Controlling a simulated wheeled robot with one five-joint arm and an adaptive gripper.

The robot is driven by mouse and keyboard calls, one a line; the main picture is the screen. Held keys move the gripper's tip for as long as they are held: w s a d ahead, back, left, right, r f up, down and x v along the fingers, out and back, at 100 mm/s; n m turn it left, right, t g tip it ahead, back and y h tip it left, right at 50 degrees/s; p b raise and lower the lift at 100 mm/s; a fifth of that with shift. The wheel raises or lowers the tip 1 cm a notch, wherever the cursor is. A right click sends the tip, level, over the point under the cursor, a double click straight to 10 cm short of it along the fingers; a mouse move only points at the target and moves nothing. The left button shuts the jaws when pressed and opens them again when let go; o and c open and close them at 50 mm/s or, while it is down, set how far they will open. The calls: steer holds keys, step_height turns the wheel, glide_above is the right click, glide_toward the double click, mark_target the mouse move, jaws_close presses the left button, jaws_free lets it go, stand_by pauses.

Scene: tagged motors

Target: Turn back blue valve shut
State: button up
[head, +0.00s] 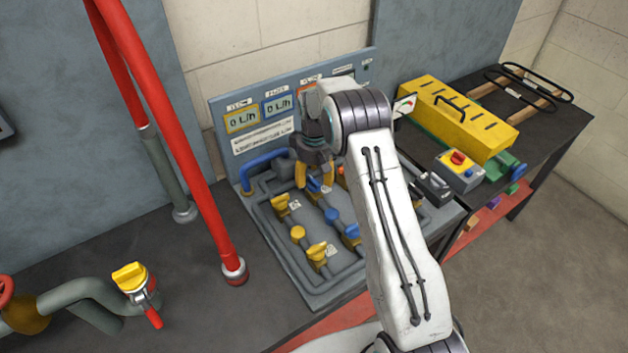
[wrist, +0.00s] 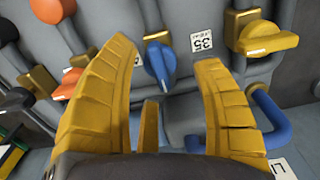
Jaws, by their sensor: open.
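My gripper (head: 315,176) is over the pipe panel (head: 331,293), its yellow fingers spread and pointing down. In the wrist view my gripper (wrist: 165,53) is open, with a blue valve handle (wrist: 160,62) between and just beyond its fingertips. The fingers look apart from the handle. The handle's narrow end points towards me, slightly right. In the head view a blue handle (head: 314,186) shows only partly between the fingers. Two more blue knobs, a round one (head: 331,215) and a handle (head: 351,232), lie nearer the front of the panel.
A yellow valve handle (wrist: 266,36) and a blue pipe (wrist: 268,122) are right of my fingers in the wrist view; orange knobs (wrist: 70,85) are left. A display board (head: 262,140) stands behind the panel. A red post (head: 190,170) rises at left.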

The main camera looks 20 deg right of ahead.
steer(key=shift+f, duration=1.25)
steer(key=c, duration=1.2)
